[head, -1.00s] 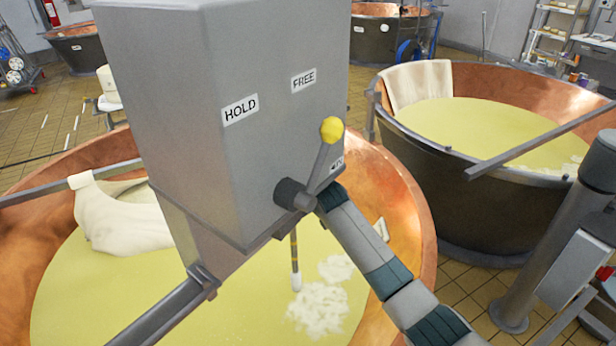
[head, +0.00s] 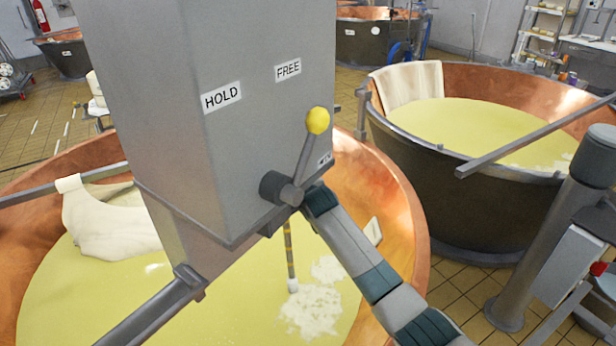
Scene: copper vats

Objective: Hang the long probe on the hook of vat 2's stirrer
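The long probe (head: 290,255) is a thin dark rod with yellowish bands and a white tip. It hangs roughly upright below the grey stirrer housing (head: 235,150), its tip at the milky surface. Its upper part is hidden behind the housing, so I cannot see a hook or what holds it. The housing carries HOLD and FREE labels and a lever with a yellow knob (head: 318,121), pointing up and slightly right. My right arm reaches from the lower right to behind the lever's hub; its gripper is hidden there. My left gripper is not in view.
The near copper vat (head: 395,215) holds yellowish liquid with white curds and a draped cloth (head: 105,225). A second vat (head: 450,185) stands at right, with a bar across it. A grey post (head: 540,245) stands at lower right. Tiled floor lies between.

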